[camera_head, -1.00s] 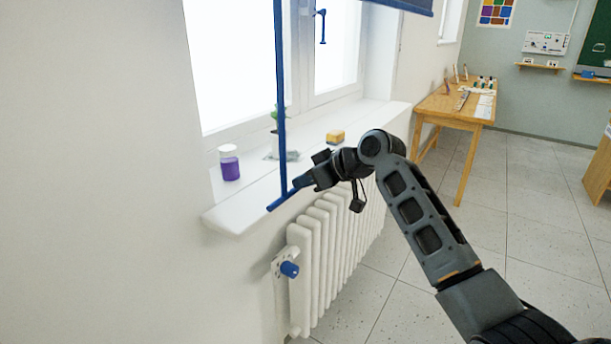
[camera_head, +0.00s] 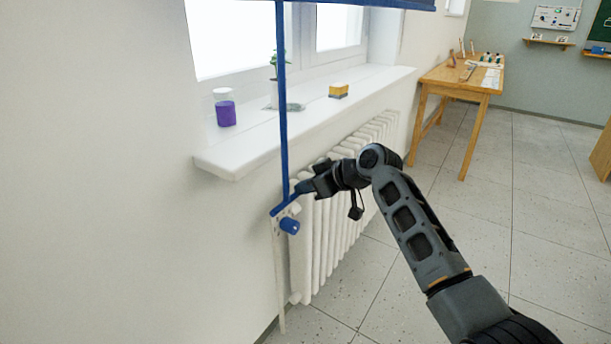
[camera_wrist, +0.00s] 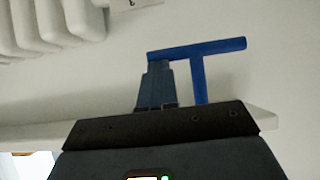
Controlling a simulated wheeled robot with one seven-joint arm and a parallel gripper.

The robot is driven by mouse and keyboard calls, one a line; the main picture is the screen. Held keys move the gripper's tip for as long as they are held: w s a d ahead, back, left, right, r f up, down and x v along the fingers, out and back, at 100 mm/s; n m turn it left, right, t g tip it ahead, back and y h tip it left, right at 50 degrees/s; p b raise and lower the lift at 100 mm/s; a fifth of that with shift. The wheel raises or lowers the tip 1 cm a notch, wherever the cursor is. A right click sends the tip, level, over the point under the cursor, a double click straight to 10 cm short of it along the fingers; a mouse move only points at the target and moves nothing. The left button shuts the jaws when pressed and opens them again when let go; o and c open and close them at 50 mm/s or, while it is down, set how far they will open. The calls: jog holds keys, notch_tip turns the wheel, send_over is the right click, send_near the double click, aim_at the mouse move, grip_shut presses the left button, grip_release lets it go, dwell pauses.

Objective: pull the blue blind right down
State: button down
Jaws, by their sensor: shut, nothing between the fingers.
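The blue blind (camera_head: 405,4) shows only as its lower edge at the top of the head view. A long blue pull rod (camera_head: 282,100) hangs in front of the window and sill. It ends in a short blue crossbar (camera_head: 284,206), which also shows in the wrist view (camera_wrist: 222,46). My gripper (camera_head: 302,189) is shut, with nothing held between its fingers.
A blue knob (camera_head: 289,225) on a white wall strip (camera_head: 279,275) sits just below the crossbar. The white radiator (camera_head: 330,225) stands close behind my gripper. The sill (camera_head: 245,145) holds a purple jar (camera_head: 225,112), a plant and a yellow block (camera_head: 338,90). Floor at right is clear.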

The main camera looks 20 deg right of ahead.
notch_tip(320, 180, down, 26)
jog(key=b, duration=1.7)
jog(key=shift+s+a, duration=0.1)
